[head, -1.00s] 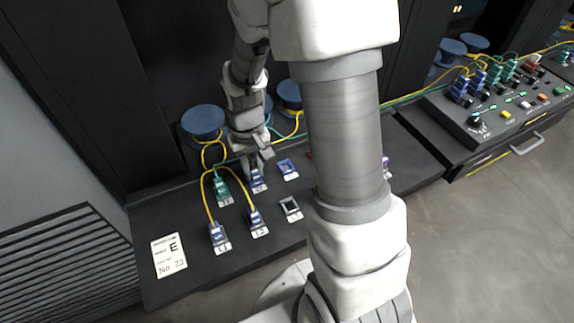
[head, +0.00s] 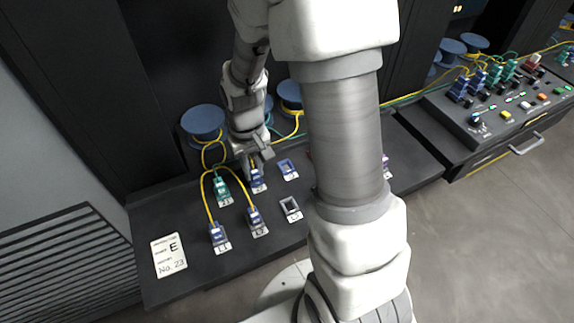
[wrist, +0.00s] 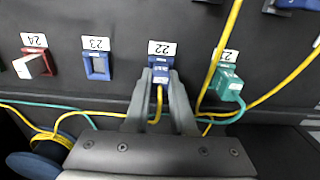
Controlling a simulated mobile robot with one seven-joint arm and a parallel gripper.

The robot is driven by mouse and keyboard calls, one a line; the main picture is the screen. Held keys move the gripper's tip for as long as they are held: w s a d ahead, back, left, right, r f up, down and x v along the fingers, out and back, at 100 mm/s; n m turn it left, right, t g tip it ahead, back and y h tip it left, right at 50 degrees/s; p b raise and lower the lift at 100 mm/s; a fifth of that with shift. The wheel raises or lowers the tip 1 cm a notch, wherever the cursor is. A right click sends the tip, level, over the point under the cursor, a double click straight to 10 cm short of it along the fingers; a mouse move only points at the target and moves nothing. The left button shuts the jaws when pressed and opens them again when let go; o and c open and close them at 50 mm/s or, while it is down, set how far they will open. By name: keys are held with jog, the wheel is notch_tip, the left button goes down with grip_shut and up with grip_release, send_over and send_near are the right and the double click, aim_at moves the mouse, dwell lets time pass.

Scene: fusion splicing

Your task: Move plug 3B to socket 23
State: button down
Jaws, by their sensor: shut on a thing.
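A blue plug (wrist: 156,74) with a yellow cable is at the socket labelled 22 in the wrist view; it also shows in the head view (head: 257,185). My gripper (wrist: 160,82) is shut on this plug, one finger on each side. The plug's own marking is not readable, and I cannot tell whether it is fully seated. Socket 23 (wrist: 98,66) is an empty blue frame just left of it in the wrist view; in the head view it lies right of my gripper (head: 257,162), as an open blue frame (head: 288,169).
A green plug (wrist: 229,83) sits beside the held plug. A red socket (wrist: 36,64) labelled 24 holds a whitish piece. Blue plugs L1 (head: 217,232) and L2 (head: 256,216) and empty socket L3 (head: 290,207) are nearer. Yellow and green cables run close to my fingers.

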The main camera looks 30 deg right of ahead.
aim_at(253, 169)
jog(key=shift+r, duration=0.15)
jog(key=shift+r+p, duration=2.35)
jog(key=shift+r, duration=0.55)
